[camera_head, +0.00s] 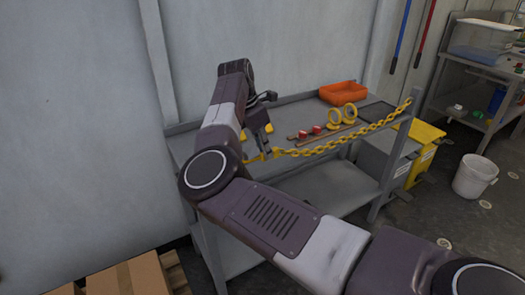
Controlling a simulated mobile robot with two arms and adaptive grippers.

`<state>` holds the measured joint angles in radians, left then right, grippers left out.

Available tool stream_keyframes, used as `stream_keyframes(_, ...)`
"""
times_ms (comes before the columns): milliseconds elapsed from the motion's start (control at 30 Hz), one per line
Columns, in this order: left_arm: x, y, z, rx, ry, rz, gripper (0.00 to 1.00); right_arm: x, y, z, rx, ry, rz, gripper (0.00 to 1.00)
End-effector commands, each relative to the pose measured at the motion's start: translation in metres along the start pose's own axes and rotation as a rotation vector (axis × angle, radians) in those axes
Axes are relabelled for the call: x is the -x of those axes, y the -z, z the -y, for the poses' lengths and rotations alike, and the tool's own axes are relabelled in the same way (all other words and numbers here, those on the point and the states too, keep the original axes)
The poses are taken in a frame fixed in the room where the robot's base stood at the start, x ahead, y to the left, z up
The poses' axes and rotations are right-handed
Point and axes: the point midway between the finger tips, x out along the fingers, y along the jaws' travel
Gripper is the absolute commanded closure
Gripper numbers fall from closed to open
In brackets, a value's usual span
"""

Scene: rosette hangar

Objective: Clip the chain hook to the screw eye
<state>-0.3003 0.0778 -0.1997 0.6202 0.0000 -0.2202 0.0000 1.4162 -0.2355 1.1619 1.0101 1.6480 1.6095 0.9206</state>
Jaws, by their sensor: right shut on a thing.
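A yellow chain (352,137) runs from the right post (411,105) of the grey shelf unit, sagging slightly leftward to my right gripper (265,150). My right gripper points down at the left front of the unit's upper shelf and is shut on the chain's left end, where the hook is. The hook is too small and too covered by the fingers to make out. I cannot make out the screw eye; my arm covers the left front part of the unit. My left gripper is out of view.
On the upper shelf are an orange bin (343,94), yellow rings (335,117) and small red items (316,130). Yellow-lidded bins (425,133) stand right of the unit, a white bucket (474,175) farther right. Cardboard boxes (130,278) are at lower left.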

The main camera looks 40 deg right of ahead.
Motion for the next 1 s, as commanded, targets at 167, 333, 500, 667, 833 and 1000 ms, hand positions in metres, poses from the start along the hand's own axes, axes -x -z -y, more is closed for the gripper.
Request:
stream_keyframes(167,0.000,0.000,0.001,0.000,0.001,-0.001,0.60,0.000,-0.001,0.000,0.000,-0.001,0.000,1.00)
stream_keyframes(333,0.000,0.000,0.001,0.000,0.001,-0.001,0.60,0.000,-0.001,0.000,0.000,-0.001,0.000,0.76)
stream_keyframes(500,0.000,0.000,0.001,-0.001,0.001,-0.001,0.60,0.000,-0.001,0.000,0.000,0.000,0.000,0.66)
stream_keyframes(667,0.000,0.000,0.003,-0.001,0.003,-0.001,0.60,-0.001,-0.001,0.000,0.000,0.000,0.000,0.66)
stream_keyframes(833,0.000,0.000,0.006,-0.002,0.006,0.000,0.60,0.008,-0.001,0.000,0.000,-0.001,0.000,0.66)
stream_keyframes(1000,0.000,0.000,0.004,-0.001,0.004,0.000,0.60,0.033,-0.001,-0.001,0.000,-0.003,0.000,0.66)
